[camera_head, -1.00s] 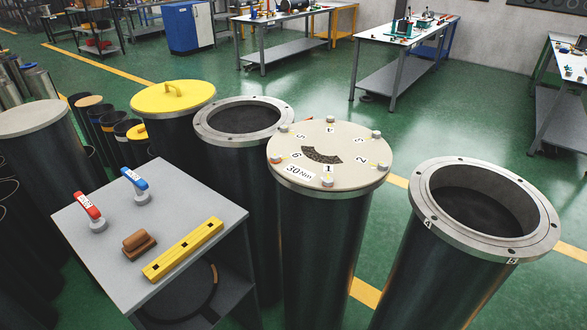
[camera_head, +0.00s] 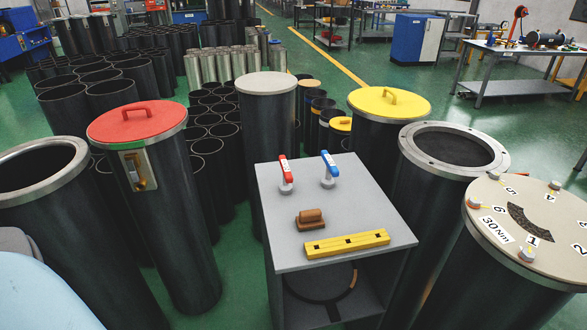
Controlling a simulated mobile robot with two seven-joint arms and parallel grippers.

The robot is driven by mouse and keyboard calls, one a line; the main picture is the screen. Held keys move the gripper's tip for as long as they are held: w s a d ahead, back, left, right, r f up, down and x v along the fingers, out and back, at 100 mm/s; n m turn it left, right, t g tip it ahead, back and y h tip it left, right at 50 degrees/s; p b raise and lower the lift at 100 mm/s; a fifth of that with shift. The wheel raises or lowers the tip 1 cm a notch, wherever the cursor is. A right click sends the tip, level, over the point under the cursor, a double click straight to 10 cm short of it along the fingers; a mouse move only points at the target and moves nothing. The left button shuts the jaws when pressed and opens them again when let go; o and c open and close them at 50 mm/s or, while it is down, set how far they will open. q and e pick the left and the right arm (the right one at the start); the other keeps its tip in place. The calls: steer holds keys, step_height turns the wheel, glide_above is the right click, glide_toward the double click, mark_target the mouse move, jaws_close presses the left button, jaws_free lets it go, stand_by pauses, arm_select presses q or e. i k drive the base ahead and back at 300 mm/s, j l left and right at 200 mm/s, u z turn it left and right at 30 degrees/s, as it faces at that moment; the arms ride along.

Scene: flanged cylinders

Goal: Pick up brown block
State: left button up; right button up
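The brown block (camera_head: 310,219) lies on the grey top of a small stand (camera_head: 278,250) in the middle of the head view. It has a raised grip-like upper part. A yellow bar (camera_head: 346,244) with dark holes lies just in front of it. A red-handled tool (camera_head: 285,174) and a blue-handled tool (camera_head: 329,169) stand upright behind it. Neither of my grippers is in view.
A red-lidded cylinder (camera_head: 136,122) stands left of the stand. An open flanged cylinder (camera_head: 38,170) is at far left.

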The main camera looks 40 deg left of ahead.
mark_target(310, 219)
steer(key=u, duration=0.9)
